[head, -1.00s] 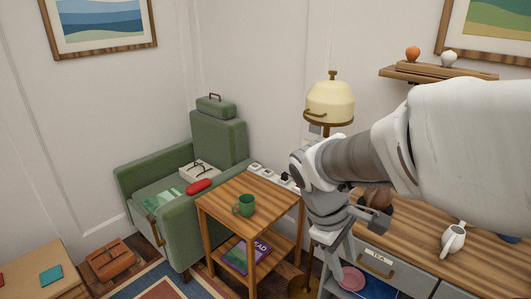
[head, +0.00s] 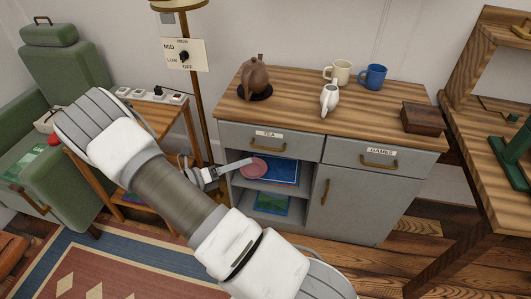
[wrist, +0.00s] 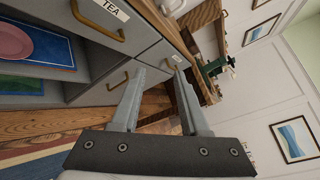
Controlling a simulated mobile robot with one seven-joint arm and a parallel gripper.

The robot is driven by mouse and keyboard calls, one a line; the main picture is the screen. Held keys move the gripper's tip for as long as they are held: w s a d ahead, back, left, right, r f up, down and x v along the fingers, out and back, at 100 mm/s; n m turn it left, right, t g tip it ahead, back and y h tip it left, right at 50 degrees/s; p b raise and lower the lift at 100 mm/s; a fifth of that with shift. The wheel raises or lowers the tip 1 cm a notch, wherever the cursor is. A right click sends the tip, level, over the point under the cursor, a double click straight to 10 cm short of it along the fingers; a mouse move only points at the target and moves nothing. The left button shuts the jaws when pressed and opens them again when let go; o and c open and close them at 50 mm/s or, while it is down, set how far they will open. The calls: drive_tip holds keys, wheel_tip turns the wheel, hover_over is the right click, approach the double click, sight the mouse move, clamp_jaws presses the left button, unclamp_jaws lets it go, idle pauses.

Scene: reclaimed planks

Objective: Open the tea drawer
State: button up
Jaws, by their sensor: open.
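The tea drawer (head: 243,138) is the grey left drawer of the low cabinet, with a TEA label and a brass handle (head: 265,150). It looks shut, its front level with the games drawer (head: 398,157). My gripper (head: 240,164) is at the left front of the cabinet, just below the tea drawer, with part of it hidden behind my arm. In the wrist view my gripper (wrist: 160,72) is open, with nothing between its fingers. There the tea drawer's handle (wrist: 92,30) lies up and left of the fingers, apart from them.
Below the drawer, open shelves hold a pink plate (head: 253,168) and books. A teapot (head: 256,75), a white jug (head: 329,98), mugs and a wooden box (head: 424,119) stand on the cabinet top. A side table (head: 160,122) stands left; a desk (head: 490,180) stands right.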

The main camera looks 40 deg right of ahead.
sight(267, 149)
drive_tip(key=w+f+n+t+h+b, duration=0.25)
drive_tip(key=f+n+t, duration=0.55)
drive_tip(key=f+n, duration=0.45)
drive_tip(key=shift+m, duration=0.45)
drive_tip(key=x, duration=0.5)
drive_tip(key=b+x, duration=0.1)
drive_tip(key=x, duration=0.5)
drive_tip(key=b+x, duration=0.1)
drive_tip(key=x, duration=0.5)
drive_tip(key=shift+w+d+f, duration=0.25)
drive_tip(key=shift+f, duration=0.1)
clamp_jaws()
